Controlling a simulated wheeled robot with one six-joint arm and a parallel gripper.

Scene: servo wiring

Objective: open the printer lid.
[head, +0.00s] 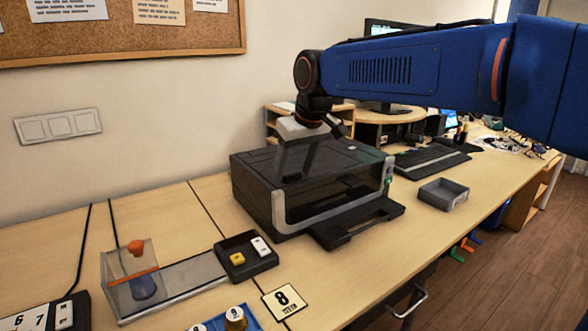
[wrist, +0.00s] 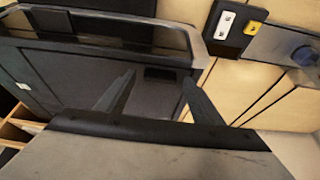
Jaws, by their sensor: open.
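The black printer (head: 335,185) with a silver front frame stands on the desk in the middle of the head view. Its lid (head: 345,150) looks closed and flat on top. In the wrist view the dark lid (wrist: 75,85) fills the left and middle, with a small darker recess (wrist: 160,73) near one edge. My gripper (head: 295,172) points down over the left part of the printer's top. In the wrist view my gripper (wrist: 158,80) is open, its fingertips apart on either side of the recess, with nothing between them. I cannot tell whether the fingertips touch the lid.
A black output tray (head: 358,222) juts from the printer's front. A small dark tray with a yellow and a white switch (head: 246,256) sits left of it. A grey open box (head: 443,194) and a keyboard (head: 430,161) lie to the right. Bare desk shows behind and left.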

